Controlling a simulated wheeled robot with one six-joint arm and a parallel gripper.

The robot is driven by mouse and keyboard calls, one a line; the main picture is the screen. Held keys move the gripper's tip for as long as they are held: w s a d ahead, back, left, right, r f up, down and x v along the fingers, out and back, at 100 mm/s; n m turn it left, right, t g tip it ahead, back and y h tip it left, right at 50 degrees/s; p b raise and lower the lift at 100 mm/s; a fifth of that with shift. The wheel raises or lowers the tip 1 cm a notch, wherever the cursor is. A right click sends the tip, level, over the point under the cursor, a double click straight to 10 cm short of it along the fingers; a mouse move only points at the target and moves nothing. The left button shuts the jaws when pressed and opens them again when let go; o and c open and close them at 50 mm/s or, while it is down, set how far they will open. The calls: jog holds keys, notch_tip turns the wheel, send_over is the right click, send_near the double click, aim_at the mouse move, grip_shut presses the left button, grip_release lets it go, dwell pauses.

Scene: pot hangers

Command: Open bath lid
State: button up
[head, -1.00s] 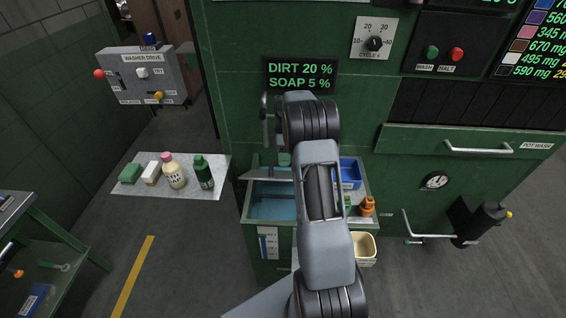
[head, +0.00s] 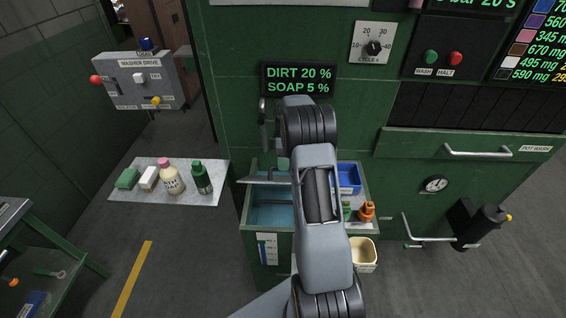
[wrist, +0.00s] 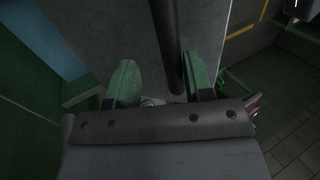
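The bath (head: 272,217) is an open-topped green tank with blue inside, low at the front of the green machine in the head view. A thin grey panel, apparently the lid (head: 262,181), lies across the back of the opening; my arm hides its right part. My gripper is mostly hidden there, with a bit of green finger (head: 283,163) showing above the panel. In the wrist view the two green fingers of my gripper (wrist: 162,78) are apart. A dark bar (wrist: 170,40) runs between them, closer to the right finger, over a grey surface. Contact cannot be told.
A blue bin (head: 349,178), an orange bottle (head: 367,210) and a cream tub (head: 363,252) stand right of the bath. A pale shelf (head: 150,190) with bottles and blocks is at the left. Floor between shelf and bath is clear.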

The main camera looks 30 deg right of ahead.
jog(key=shift+r, duration=0.15)
jog(key=shift+w+r, duration=0.1)
jog(key=shift+r, duration=0.2)
jog(key=s+a+r+b, duration=0.4)
jog(key=s+a+r, duration=0.1)
jog(key=s+r, duration=0.7)
jog(key=shift+s+b, duration=0.3)
jog(key=shift+s, duration=0.35)
jog(key=shift+r, duration=0.1)
